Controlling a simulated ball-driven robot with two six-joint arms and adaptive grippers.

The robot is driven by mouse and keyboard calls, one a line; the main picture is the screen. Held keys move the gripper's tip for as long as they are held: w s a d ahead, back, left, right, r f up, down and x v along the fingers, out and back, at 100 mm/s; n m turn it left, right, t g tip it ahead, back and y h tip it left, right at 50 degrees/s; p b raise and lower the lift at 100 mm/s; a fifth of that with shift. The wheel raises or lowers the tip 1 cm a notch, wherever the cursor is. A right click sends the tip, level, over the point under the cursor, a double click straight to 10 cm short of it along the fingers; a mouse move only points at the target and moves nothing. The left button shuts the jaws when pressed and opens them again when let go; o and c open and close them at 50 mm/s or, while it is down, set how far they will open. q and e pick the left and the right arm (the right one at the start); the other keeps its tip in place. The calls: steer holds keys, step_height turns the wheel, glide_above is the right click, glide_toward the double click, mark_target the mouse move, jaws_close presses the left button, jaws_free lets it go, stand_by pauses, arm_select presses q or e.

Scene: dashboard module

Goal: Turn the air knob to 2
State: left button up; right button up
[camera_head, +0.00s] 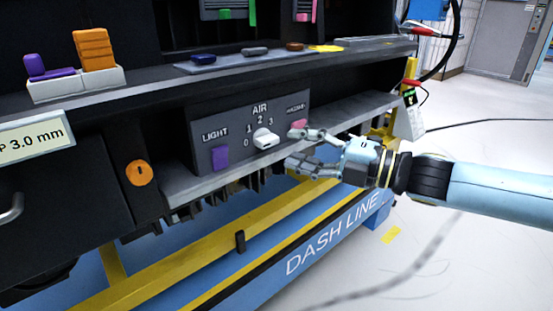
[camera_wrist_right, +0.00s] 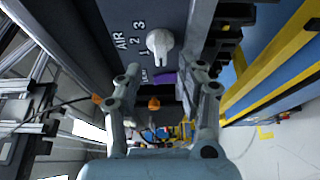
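The white air knob (camera_head: 265,139) sits on the dark grey control panel (camera_head: 283,103), below the word AIR and among the marks 0, 1, 2 and 3. In the right wrist view the knob (camera_wrist_right: 160,42) is beyond the fingertips. Which mark it points to is hard to tell. My right gripper (camera_head: 297,148) is in front of the panel, to the right of the knob and apart from it. Its fingers are spread, with nothing between them, as the wrist view (camera_wrist_right: 160,82) also shows. My left gripper is not in view.
A purple light switch (camera_head: 220,158) is left of the knob, and a pink switch (camera_head: 299,128) is right of it, close to my upper finger. A shelf ledge (camera_head: 205,186) runs below the panel. A yellow rail (camera_head: 200,250) lies lower. Open floor is at the right.

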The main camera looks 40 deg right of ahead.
mark_target(273, 143)
steer(key=b+x, duration=0.1)
steer(key=x, duration=0.2)
steer(key=shift+w+b, duration=0.1)
steer(key=shift+b, duration=0.2)
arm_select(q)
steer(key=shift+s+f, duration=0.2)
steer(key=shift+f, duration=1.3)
arm_select(e)
steer(key=shift+x, duration=0.85)
steer(key=shift+f, duration=0.1)
jaws_close()
